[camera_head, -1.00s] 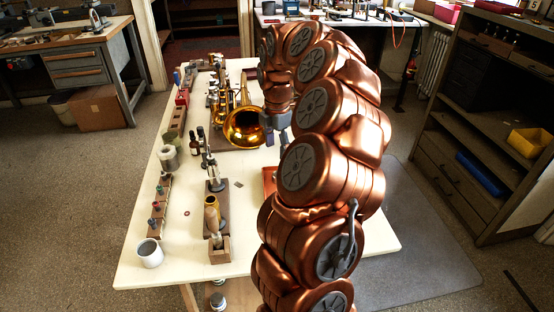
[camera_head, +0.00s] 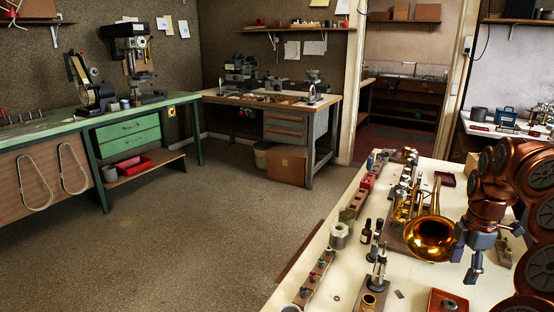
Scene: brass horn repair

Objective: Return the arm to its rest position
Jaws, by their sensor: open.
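My copper-coloured arm (camera_head: 535,195) stands at the right edge of the head view, partly cut off by the frame. It is bent, with the wrist pointing down over the cream worktable (camera_head: 330,262). My gripper (camera_head: 467,264) hangs at its end with grey fingers apart, and I see nothing held between them. The gripper is just right of the bell of a brass horn (camera_head: 430,238), overlapping it closely in the picture. I cannot tell the gap between them. The arm's base is out of view.
A red tray (camera_head: 437,301) lies on the table below the gripper. Dark bottles (camera_head: 366,232), a tape roll (camera_head: 339,236) and a peg rack (camera_head: 318,279) stand along the left side. A green bench (camera_head: 100,125) and a wooden bench (camera_head: 270,100) line the walls. Open floor lies left of the table.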

